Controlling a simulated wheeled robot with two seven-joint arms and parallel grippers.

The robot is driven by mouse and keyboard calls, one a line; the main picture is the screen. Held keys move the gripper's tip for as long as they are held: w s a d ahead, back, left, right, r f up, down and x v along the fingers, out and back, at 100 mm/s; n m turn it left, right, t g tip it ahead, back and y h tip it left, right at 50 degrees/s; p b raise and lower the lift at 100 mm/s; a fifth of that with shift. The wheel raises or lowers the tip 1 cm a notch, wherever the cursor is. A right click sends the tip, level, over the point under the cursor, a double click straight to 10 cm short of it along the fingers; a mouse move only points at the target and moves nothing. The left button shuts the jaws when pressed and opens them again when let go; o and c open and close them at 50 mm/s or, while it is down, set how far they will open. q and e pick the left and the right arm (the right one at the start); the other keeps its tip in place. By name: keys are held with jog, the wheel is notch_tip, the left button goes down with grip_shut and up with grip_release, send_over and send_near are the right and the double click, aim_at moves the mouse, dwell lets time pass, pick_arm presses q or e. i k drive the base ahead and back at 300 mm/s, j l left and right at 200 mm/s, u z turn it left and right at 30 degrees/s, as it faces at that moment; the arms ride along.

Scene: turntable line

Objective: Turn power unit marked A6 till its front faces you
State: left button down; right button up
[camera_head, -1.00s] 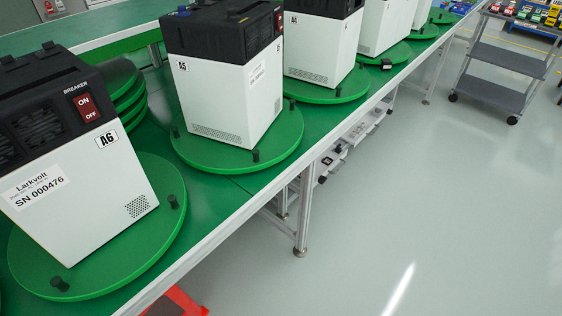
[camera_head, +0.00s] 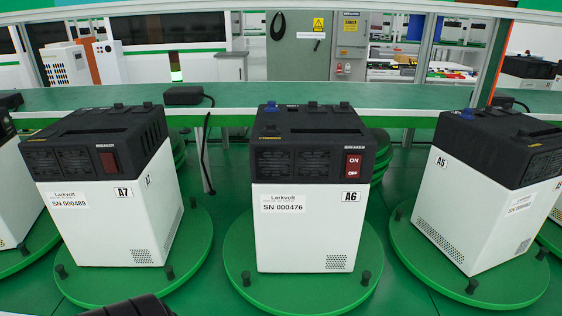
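The power unit marked A6 (camera_head: 310,225) stands upright at the middle of the view, a white box with a black top. Its face with the Larkvolt label, SN 000476, the red breaker switch (camera_head: 353,166) and the A6 tag is turned almost squarely toward me. It stands on a round green turntable (camera_head: 300,297), with black pegs (camera_head: 366,277) at the front left and front right. No gripper fingers show. A dark shape (camera_head: 130,307), cut off by the bottom edge at the left, may be part of my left arm.
Unit A7 (camera_head: 105,225) stands on its own turntable to the left, and unit A5 (camera_head: 465,220) to the right, both turned at an angle. Behind runs a green shelf (camera_head: 230,98) with a black box (camera_head: 184,96) and cable. Narrow gaps separate the turntables.

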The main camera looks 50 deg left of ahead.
aim_at(279, 294)
jog(key=j+u, duration=0.1)
jog(key=u, duration=1.55)
jog(key=j, duration=0.2)
jog(key=i, duration=0.05)
